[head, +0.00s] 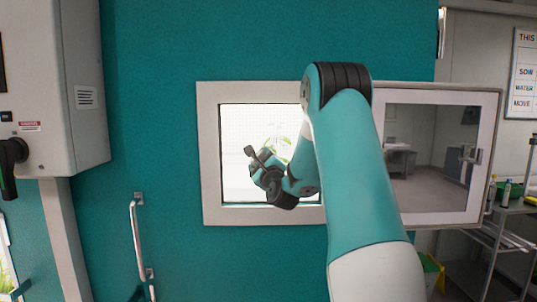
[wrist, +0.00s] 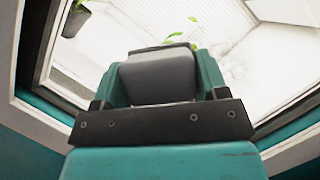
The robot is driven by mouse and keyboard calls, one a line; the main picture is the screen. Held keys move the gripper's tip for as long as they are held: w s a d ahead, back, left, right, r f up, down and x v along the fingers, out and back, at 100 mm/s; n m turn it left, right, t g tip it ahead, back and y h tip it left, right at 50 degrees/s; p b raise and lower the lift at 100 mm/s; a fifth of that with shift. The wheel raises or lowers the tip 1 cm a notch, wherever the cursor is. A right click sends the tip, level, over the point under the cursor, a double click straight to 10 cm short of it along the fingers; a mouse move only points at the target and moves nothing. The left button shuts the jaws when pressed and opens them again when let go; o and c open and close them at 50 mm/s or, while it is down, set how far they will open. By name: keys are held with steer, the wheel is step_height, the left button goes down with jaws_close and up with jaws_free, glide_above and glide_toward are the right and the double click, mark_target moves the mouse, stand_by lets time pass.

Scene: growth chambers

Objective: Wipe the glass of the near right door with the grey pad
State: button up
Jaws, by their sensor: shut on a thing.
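The door (head: 490,112) with a pale frame stands swung open to the right of a lit chamber opening (head: 208,150). Its dark glass (head: 425,130) faces me, partly hidden at the left by my arm. My gripper (head: 258,160) is in front of the bright opening, left of the door and apart from its glass. In the wrist view my gripper (wrist: 158,72) is shut on the grey pad (wrist: 158,80), between two teal fingers.
Inside the white chamber is a green plant (head: 280,148), with leaves also in the wrist view (wrist: 175,36). A grey cabinet (head: 75,90) and a rail (head: 138,245) are at left; a shelf rack (head: 500,235) is at right.

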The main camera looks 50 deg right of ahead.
mark_target(282, 151)
steer(key=shift+w+a, duration=0.15)
steer(key=shift+r+p, duration=0.9)
steer(key=shift+p, duration=0.05)
steer(key=shift+s+d+f+b, duration=0.3)
steer(key=shift+s+b, duration=0.1)
steer(key=shift+b, duration=0.4)
steer(key=shift+s+d+b, duration=0.5)
steer(key=shift+b, duration=0.35)
steer(key=s+d+b, duration=0.2)
steer(key=s+b, duration=0.1)
steer(key=shift+d, duration=0.2)
steer(key=shift+s+d+r+b, duration=0.2)
steer(key=shift+s+d+b, duration=0.35)
steer(key=shift+s+b, duration=0.05)
